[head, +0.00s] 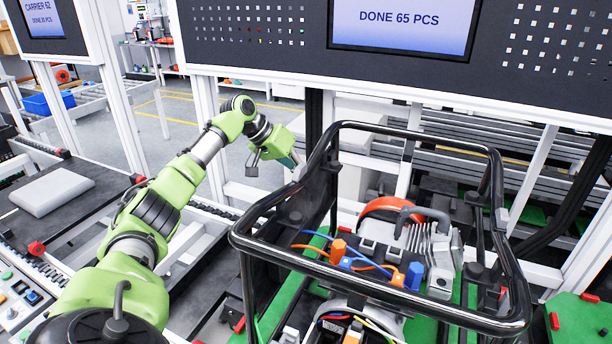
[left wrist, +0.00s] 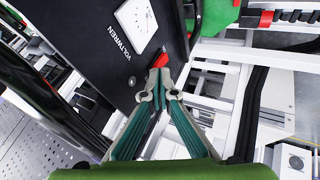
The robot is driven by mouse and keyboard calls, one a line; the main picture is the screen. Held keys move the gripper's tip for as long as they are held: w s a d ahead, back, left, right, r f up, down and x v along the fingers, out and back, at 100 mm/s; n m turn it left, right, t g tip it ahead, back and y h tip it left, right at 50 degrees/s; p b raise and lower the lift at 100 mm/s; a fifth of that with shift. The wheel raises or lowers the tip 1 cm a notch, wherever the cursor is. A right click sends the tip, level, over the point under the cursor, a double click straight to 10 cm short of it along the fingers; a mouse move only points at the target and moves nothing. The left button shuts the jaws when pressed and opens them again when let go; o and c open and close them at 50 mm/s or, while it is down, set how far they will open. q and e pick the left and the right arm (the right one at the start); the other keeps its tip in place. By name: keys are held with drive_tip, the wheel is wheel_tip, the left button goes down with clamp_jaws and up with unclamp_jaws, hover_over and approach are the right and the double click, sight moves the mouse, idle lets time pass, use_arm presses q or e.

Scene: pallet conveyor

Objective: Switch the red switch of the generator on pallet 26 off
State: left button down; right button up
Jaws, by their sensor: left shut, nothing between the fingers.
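The generator (head: 437,252) stands on a green pallet (head: 283,277) inside a black tubular frame. No pallet number is readable. In the left wrist view its dark side panel (left wrist: 110,50) carries the lettering VOLTWREN and a white dial plate (left wrist: 136,22). The red switch (left wrist: 161,60) is at that panel's lower edge, right at my left fingertips; I cannot tell whether they touch it. The switch is hidden in the head view. My left gripper (left wrist: 158,80) is shut and empty; in the head view it (head: 295,163) is beside the frame's left side. My right gripper is out of view.
A conveyor with a grey block (head: 51,191) lies at left, near a button panel (head: 22,299). A display (head: 402,24) reads DONE 65 PCS. Another green pallet (head: 582,320) is at lower right. The frame's bars (head: 243,238) are close to my left arm.

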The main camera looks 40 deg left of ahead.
use_arm(q)
drive_tip(key=shift+r, duration=0.1)
drive_tip(key=v, duration=1.2)
idle(0.6)
